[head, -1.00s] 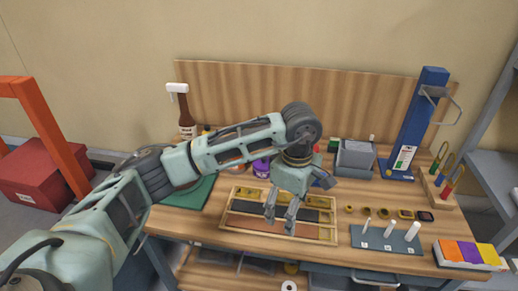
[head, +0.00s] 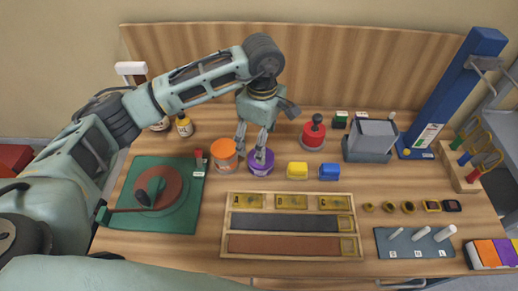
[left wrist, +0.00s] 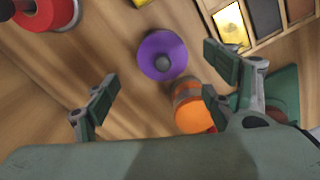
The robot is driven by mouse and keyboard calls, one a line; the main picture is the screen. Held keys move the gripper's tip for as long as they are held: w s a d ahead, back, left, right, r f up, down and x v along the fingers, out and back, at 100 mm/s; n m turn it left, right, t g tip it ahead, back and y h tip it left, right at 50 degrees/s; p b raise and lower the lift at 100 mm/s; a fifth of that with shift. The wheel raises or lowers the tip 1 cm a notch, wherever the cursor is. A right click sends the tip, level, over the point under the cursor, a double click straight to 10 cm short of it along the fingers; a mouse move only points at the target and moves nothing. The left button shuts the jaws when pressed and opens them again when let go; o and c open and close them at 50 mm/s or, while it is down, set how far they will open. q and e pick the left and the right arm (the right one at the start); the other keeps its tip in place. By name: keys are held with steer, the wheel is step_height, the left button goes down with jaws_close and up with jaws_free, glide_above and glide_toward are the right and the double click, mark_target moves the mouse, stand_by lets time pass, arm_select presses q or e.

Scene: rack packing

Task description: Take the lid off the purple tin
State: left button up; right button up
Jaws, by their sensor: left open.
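The purple tin (head: 262,169) stands upright on the bench between an orange tin and a red one in the head view. In the left wrist view the purple tin (left wrist: 150,48) shows from above, with a grey knob (left wrist: 163,63) on its round purple lid. My left gripper (head: 251,154) points down by the tin and partly hides it in the head view. The tin lies slightly beyond the fingertips there. My right gripper is not in view.
The orange tin (head: 224,158) is close on the left, the red knobbed container (head: 313,136) on the right.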

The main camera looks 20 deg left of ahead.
arm_select(q)
steer(key=f+p, duration=0.2)
steer(key=shift+s+d+f, duration=0.1)
steer(key=shift+s+f, duration=0.1)
steer(key=shift+f, duration=0.2)
step_height(320, 180, down, 3)
steer(key=shift+w+r+p, duration=0.1)
steer(key=shift+w+p, duration=0.05)
steer(key=shift+p, duration=0.3)
steer(key=shift+c, duration=0.7)
steer(key=c, duration=0.4)
steer(key=shift+c, duration=0.8)
steer(key=c, duration=0.3)
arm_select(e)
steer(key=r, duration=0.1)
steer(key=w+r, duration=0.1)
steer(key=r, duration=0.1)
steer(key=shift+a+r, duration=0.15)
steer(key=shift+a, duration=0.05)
